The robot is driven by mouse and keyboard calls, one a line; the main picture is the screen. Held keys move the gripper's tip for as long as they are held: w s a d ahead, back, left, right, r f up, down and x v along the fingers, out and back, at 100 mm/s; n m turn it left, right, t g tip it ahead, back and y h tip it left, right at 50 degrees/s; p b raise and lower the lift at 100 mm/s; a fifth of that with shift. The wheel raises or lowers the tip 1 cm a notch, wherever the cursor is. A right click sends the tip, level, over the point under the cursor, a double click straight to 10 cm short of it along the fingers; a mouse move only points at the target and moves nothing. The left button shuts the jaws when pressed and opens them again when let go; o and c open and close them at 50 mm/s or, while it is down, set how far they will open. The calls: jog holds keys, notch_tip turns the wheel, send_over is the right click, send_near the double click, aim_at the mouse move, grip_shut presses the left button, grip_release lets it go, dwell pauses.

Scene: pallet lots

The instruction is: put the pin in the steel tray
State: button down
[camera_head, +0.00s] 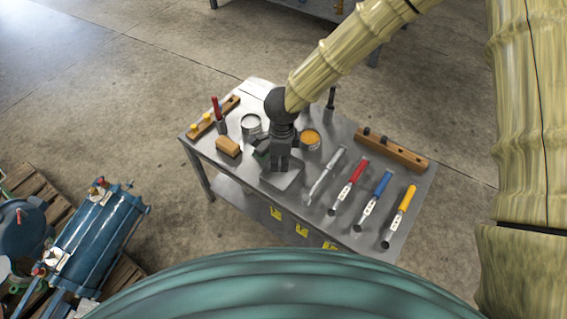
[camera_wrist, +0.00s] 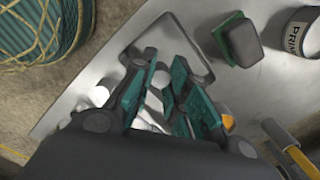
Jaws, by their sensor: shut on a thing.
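The steel tray (camera_head: 287,184) lies near the table's front edge, directly below my gripper (camera_head: 281,166). In the wrist view the tray (camera_wrist: 185,35) is a shallow grey dish with rounded corners and appears bare away from the fingers. My gripper (camera_wrist: 158,84) points down with its teal-padded fingers at the tray's edge. It is shut on the pin (camera_wrist: 160,77), of which only a pale metal part shows between the pads. The pin is hidden in the head view. I cannot tell whether it touches the tray.
A dark block with a green layer (camera_wrist: 240,40) lies beside the tray. A pale tin (camera_head: 251,125) and an orange-topped tin (camera_head: 310,138) stand close to my gripper. Several colour-handled tools, including a red one (camera_head: 348,186), lie at right. A wooden rack (camera_head: 391,153) stands behind them.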

jog(key=shift+w+d, duration=0.3)
jog(key=shift+w, duration=0.3)
jog(key=shift+w+d+f, duration=0.15)
jog(key=shift+w+f, duration=0.15)
jog(key=shift+f+b, duration=0.45)
jog(key=shift+f, duration=1.1)
jog(key=c, duration=1.4)
grip_release()
jog(key=shift+f, duration=0.1)
jog(key=r, duration=0.4)
jog(key=r+p, duration=0.1)
jog(key=r, duration=0.3)
jog(key=r+p, duration=0.1)
jog(key=r, duration=0.3)
jog(key=shift+s+d+r, duration=0.1)
jog(key=shift+d, duration=0.15)
